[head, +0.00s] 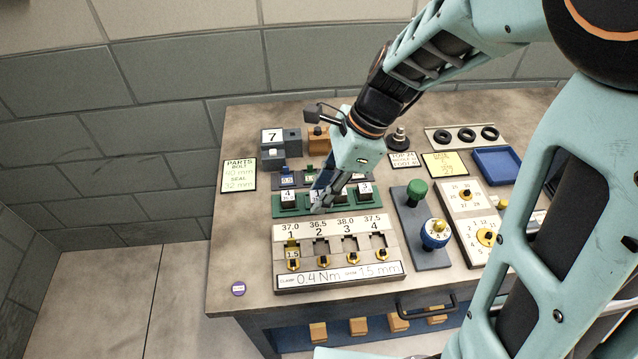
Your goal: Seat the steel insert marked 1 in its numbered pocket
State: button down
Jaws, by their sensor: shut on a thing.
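A green rack (290,212) on the bench holds pale steel inserts with number labels. The insert marked 4 (288,196) stands at its left and the insert marked 3 (365,189) at its right. Between them is a partly hidden insert (315,196), whose label looks like 1. My gripper (319,203) points down at this middle insert and is shut on it; the fingers cover part of it. I cannot tell whether it is lifted clear. The pale pocket block (336,229) stands in front, with pockets numbered 1 to 4 from left to right and a dark-and-yellow knob below each.
A base with a green knob and blue dial (437,233) stands right of the pocket block. Behind the rack are small dark blocks, a grey block by a 7 sign (272,136) and an orange block (318,138). A blue tray (497,165) lies at the back right.

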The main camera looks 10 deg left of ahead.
jog(key=s+d+r+p, duration=0.1)
jog(key=s+r+p, duration=0.2)
jog(key=s+r, duration=0.1)
jog(key=shift+s+r, duration=0.25)
jog(key=shift+r, duration=0.3)
dwell(0.3)
